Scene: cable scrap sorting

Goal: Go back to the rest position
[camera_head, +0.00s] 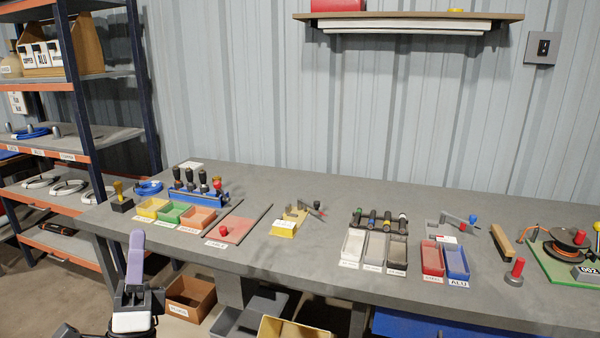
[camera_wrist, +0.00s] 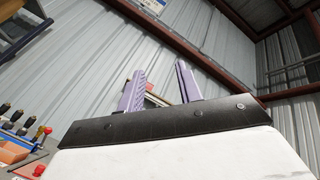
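My gripper (camera_head: 136,240) is in front of the workbench, at the lower left of the head view, pointing up. Only one purple finger shows clearly there. In the wrist view both purple fingers of my gripper (camera_wrist: 160,68) stand apart with nothing held between them. The wrist camera looks up past the fingers at the corrugated wall and roof beams. The grey workbench (camera_head: 340,200) lies beyond my gripper, and my gripper does not seem to touch it.
A shelf rack (camera_head: 75,85) with cable coils stands at the left. The bench holds coloured bins (camera_head: 445,262), a tool rack (camera_head: 200,195) and a cable reel (camera_head: 567,245).

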